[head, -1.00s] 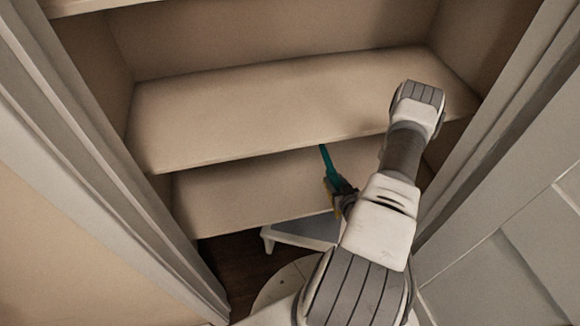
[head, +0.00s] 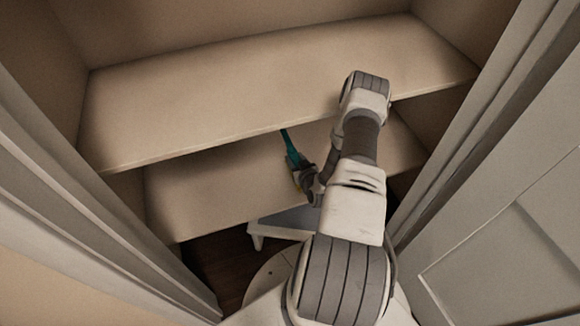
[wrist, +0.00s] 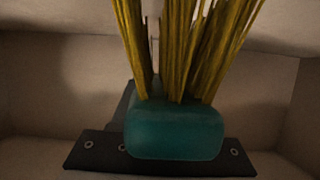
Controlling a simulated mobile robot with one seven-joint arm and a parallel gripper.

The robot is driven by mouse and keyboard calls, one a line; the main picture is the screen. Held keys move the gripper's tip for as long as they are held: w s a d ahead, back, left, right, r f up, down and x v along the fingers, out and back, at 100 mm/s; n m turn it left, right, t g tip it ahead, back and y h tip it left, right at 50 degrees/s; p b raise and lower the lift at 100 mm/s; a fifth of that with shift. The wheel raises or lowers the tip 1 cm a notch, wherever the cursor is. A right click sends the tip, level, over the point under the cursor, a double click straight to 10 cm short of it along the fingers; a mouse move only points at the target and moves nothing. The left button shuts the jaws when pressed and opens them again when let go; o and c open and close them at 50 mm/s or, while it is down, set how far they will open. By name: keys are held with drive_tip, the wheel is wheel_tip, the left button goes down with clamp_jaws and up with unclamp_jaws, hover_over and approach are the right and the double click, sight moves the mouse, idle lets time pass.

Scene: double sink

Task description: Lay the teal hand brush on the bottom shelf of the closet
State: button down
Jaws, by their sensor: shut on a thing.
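The teal hand brush (head: 292,150) is held in my gripper (head: 307,180) in front of the closet. Its handle points up and away, and its tip meets the front edge of the upper visible shelf (head: 250,85) in the picture, so the end may be hidden. In the wrist view, the brush's teal block (wrist: 175,132) and yellow bristles fill the middle, with a dark gripper part behind the block.
The upper shelf overhangs the lower one and looks empty. Grey door frames (head: 75,170) flank the opening, with a panelled door (head: 500,250) at right. A small white-legged piece (head: 285,222) stands beneath the lower shelf on a dark wooden floor (head: 232,265).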

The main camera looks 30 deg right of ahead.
drive_tip(key=shift+w+a+f, duration=0.1)
drive_tip(key=shift+w+f, duration=0.3)
drive_tip(key=shift+w, duration=0.2)
drive_tip(key=shift+w+a+f, duration=0.1)
drive_tip(key=shift+w+f, duration=0.25)
drive_tip(key=shift+w, duration=0.2)
drive_tip(key=shift+f+b, duration=0.8)
drive_tip(key=shift+f, duration=1.1)
